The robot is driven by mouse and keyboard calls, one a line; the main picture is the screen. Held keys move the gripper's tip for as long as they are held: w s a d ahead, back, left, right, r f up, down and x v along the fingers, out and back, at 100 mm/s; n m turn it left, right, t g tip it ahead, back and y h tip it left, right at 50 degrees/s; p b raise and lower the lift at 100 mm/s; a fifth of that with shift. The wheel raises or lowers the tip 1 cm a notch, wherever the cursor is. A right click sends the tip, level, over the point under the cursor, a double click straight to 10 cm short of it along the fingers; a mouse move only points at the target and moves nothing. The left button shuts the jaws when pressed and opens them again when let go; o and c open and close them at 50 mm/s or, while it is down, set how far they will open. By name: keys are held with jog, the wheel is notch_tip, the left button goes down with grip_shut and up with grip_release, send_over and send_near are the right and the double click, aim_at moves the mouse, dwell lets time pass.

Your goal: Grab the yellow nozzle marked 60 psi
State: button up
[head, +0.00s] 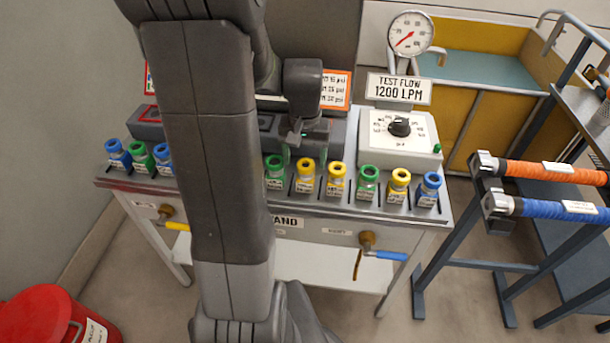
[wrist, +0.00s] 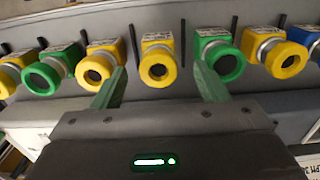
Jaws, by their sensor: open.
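Three yellow nozzles stand in the right part of the rack: a left one (head: 305,176), a middle one (head: 337,182) and a right one (head: 399,187). Their labels are too small to read, so I cannot tell which is marked 60 psi. My gripper (head: 305,152) is over the rack, just behind the nozzle row. Nothing is held.
Green nozzles (head: 274,173) (head: 368,184) and a blue nozzle (head: 431,190) share the row closely. My arm hides part of the row. A dial box (head: 392,155) and gauge (head: 410,32) stand behind right. Orange (head: 540,172) and blue hoses (head: 548,209) lie on the right rack.

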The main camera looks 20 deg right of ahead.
aim_at(306, 177)
jog(key=shift+w+d+f, duration=0.1)
jog(key=shift+f, duration=1.85)
jog(key=shift+d+f, duration=0.1)
jog(key=shift+f, duration=1.8)
jog(key=c, duration=1.2)
